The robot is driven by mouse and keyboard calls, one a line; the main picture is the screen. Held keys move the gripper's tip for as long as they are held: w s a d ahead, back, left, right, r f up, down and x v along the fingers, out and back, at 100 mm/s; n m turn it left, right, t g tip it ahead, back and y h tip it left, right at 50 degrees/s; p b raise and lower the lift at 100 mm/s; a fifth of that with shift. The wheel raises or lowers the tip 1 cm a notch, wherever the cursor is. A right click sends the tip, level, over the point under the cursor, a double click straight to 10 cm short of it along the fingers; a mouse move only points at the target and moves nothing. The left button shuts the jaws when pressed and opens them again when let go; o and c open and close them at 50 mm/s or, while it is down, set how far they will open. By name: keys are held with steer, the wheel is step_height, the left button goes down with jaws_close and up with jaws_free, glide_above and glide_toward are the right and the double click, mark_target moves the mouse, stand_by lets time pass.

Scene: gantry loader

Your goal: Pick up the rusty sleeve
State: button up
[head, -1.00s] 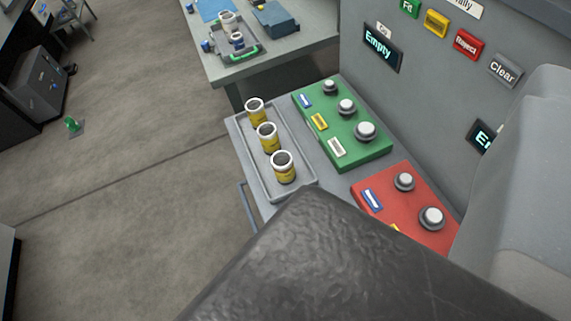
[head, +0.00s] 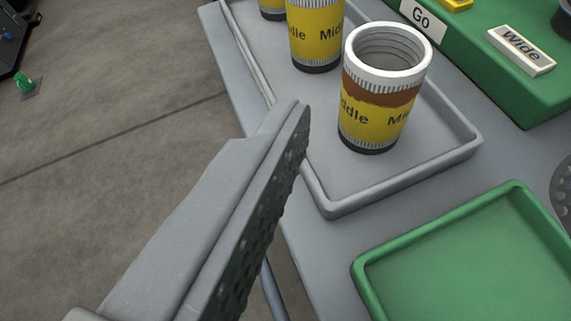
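The rusty sleeve (head: 381,92) is a yellow cylinder with a white ribbed rim, a dark base and a ragged rust-brown band below the rim. Its label, partly cut by its curve, ends in "ddle". It stands upright in the near end of a grey tray (head: 330,209). My gripper (head: 290,135) shows one grey finger with a dark textured pad, left of and nearer than the sleeve. The pad face is bare and nothing is held. I cannot make out the other finger. The finger and the sleeve look apart.
Another yellow "Middle" sleeve (head: 316,38) stands close behind the rusty one, with a third (head: 272,8) cut off at the top. A green panel (head: 540,98) is at upper right, with "Go" and "Wide" labels. An empty green tray (head: 368,277) lies at lower right.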

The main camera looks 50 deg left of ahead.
steer(key=f, duration=0.2)
steer(key=b, duration=0.1)
glide_toward(381, 59)
steer(key=x, duration=0.3)
steer(key=shift+w+d+f, duration=0.15)
steer(key=shift+w+f, duration=0.05)
steer(key=shift+f, duration=0.2)
steer(key=shift+a+r+b+x, duration=0.15)
steer(key=shift+b+x, duration=0.25)
steer(key=shift+x, duration=1.1)
steer(key=shift+a+r+b+x, duration=0.15)
steer(key=shift+b+x, duration=0.25)
steer(key=shift+x, duration=1.1)
steer(key=shift+d, duration=0.1)
steer(key=c, duration=1.3)
